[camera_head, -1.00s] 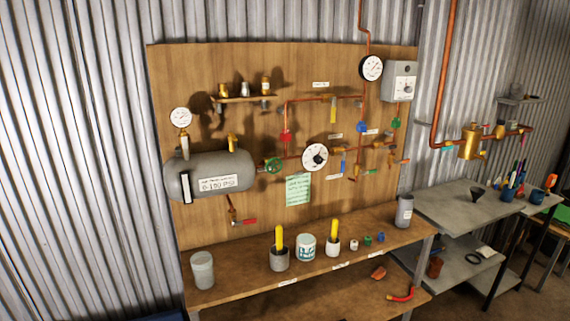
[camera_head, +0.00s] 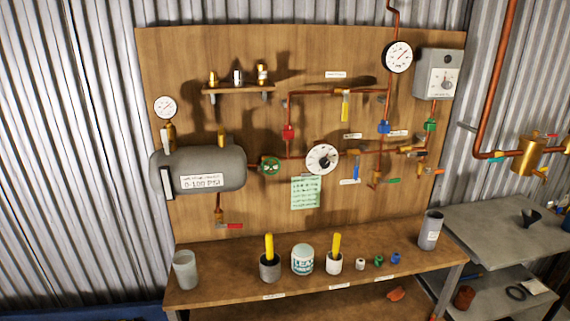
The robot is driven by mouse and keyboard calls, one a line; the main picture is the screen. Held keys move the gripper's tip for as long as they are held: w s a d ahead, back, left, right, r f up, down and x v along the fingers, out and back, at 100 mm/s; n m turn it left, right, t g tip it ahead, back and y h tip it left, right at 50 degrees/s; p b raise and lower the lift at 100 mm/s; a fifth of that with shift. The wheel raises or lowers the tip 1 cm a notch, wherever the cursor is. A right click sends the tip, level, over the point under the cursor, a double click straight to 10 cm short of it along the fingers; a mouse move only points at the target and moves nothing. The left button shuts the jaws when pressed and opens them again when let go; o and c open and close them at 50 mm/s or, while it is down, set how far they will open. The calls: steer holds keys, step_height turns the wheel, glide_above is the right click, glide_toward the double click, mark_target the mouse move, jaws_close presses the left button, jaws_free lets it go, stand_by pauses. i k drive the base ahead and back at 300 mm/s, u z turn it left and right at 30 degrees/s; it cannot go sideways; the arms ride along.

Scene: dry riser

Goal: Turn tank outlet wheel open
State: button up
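The grey tank (camera_head: 205,168) is mounted at the left of the wooden panel, with a label on its front and a gauge (camera_head: 165,107) above its left end. A green round wheel (camera_head: 270,166) sits on the pipe just right of the tank and looks like its outlet wheel. Whether it is open or shut cannot be told. Right of it is a white dial (camera_head: 321,159). A red-handled valve (camera_head: 229,226) hangs under the tank. My gripper is not in view.
A wooden bench (camera_head: 215,283) below the panel holds a grey cup (camera_head: 185,270), a labelled tub (camera_head: 303,260), yellow-handled items in pots and a grey bottle (camera_head: 430,231). A grey table (camera_head: 500,232) stands right. A small shelf (camera_head: 238,91) juts from the panel above the tank.

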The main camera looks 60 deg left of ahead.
mark_target(271, 166)
steer(key=z, duration=0.05)
steer(key=i, duration=1.15)
steer(key=u, duration=2.55)
